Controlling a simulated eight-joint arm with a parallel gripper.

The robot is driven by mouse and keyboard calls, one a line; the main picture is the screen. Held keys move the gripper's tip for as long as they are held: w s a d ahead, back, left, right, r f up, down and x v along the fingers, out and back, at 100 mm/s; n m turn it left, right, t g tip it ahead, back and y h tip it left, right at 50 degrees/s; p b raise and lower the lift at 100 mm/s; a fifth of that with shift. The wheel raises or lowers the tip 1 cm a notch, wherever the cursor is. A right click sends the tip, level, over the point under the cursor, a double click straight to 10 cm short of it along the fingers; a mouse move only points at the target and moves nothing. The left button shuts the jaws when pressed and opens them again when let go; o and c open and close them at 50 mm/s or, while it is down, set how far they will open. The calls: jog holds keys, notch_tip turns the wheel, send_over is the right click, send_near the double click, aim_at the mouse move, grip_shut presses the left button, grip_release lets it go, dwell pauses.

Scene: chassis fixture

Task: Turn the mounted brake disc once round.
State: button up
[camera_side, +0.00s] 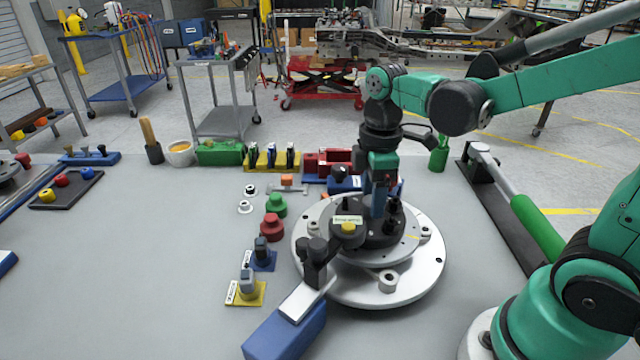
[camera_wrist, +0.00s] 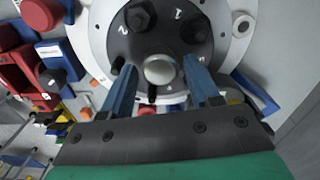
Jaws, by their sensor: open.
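The brake disc (camera_side: 425,280) lies flat on its mount, a broad silver disc with a black hub (camera_side: 378,241) on top. The disc also shows in the wrist view (camera_wrist: 98,38) as a pale ring round the black hub (camera_wrist: 165,22), which bears white numbers and several black studs. My gripper (camera_side: 377,212) points down over the hub. In the wrist view my gripper (camera_wrist: 160,70) is open, its blue fingers on either side of a pale round cap (camera_wrist: 159,71), with gaps visible. Whether the fingertips touch the hub is unclear.
A black clamp arm (camera_side: 315,262) on a blue block (camera_side: 285,332) reaches over the disc's left edge. Red and green knobs (camera_side: 272,227) and small fixtures stand to the left. Red and blue blocks (camera_side: 330,162) stand behind. The table's left front is clear.

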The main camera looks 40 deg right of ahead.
jog(key=m, duration=0.6)
jog(key=shift+m, duration=0.3)
jog(key=m, duration=0.6)
jog(key=shift+m, duration=0.4)
grip_shut()
jog(key=n, duration=0.6)
jog(key=shift+n, duration=0.4)
jog(key=n, duration=0.7)
grip_release()
